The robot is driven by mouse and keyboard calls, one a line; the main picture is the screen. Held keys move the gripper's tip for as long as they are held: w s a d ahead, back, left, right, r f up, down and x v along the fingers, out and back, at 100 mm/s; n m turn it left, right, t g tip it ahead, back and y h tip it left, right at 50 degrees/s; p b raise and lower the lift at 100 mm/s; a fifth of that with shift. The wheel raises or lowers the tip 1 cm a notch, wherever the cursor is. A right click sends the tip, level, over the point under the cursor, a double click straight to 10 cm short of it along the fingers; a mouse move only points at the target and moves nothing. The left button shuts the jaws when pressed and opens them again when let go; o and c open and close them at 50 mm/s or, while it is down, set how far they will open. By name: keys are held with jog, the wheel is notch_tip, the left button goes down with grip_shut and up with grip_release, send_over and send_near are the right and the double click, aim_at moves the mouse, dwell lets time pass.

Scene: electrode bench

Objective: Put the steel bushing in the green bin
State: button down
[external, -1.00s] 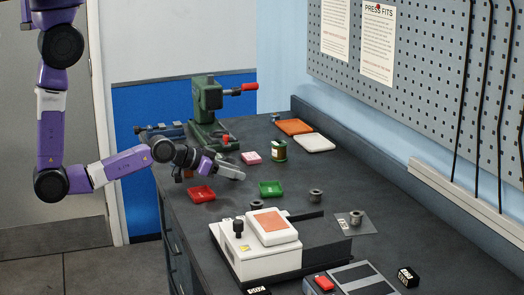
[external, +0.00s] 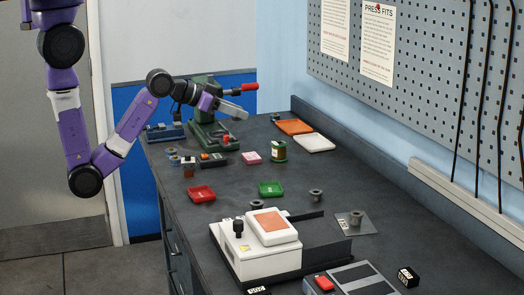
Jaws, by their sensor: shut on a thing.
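The green bin (external: 271,188) sits on the dark bench, near its middle. No part is clearly visible inside it. My gripper (external: 241,115) is raised high in front of the green press, up and to the left of the bin in the picture. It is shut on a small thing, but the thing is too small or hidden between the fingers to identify. Grey metal bushing-like parts stand on the bench: one (external: 316,194) right of the bin, one (external: 357,217) on a clear sheet, and one (external: 256,204) behind the white device.
A red bin (external: 201,194) lies left of the green bin. The green press (external: 206,128) stands behind it, with a green jar (external: 279,151) and pink block (external: 251,158) nearby. A white device (external: 246,250) fills the front. Orange (external: 294,127) and white trays (external: 314,143) lie at the back.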

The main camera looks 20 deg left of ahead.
jog(key=r+m+g+h+b, duration=0.1)
jog(key=m+g, duration=0.1)
send_over(270, 188)
jog(key=s+a, duration=0.1)
jog(key=s, duration=0.2)
jog(key=f, duration=1.4)
jog(key=shift+s+a+f, duration=0.1)
jog(key=shift+a+f, duration=0.2)
jog(key=shift+f, duration=2.5)
jog(key=shift+f, duration=0.15)
jog(key=c, duration=1)
grip_release()
